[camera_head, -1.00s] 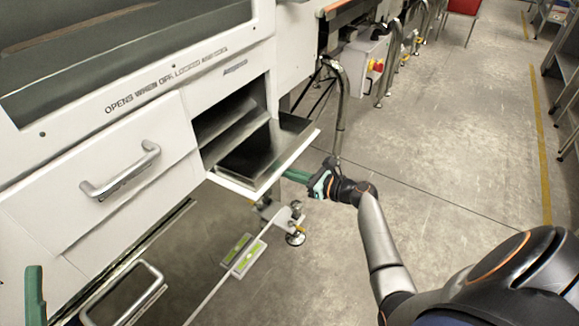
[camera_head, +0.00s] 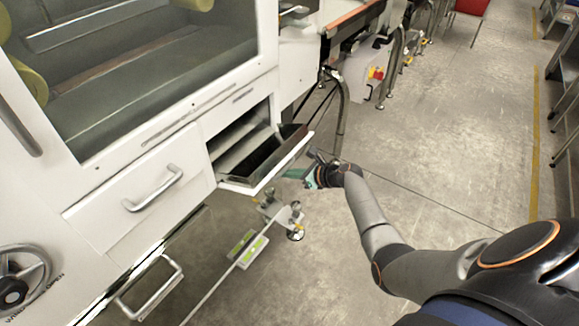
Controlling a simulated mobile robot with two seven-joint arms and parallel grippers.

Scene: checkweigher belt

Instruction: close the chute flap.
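The chute flap (camera_head: 284,163) hangs out from an opening in the white machine's front, partly open. It is tilted, with its outer edge raised and its dark inner face forming a trough. My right gripper (camera_head: 297,173) is at the outer side of the flap, just under its outer edge. Its green fingers are partly hidden by the flap, so contact and finger gap cannot be made out. My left gripper is out of view.
A drawer front with a metal handle (camera_head: 153,188) is left of the opening. A handwheel (camera_head: 22,278) is at lower left. A levelling foot (camera_head: 295,233) and a bar with green levels (camera_head: 250,250) sit below the flap. The floor (camera_head: 440,150) on the right is clear.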

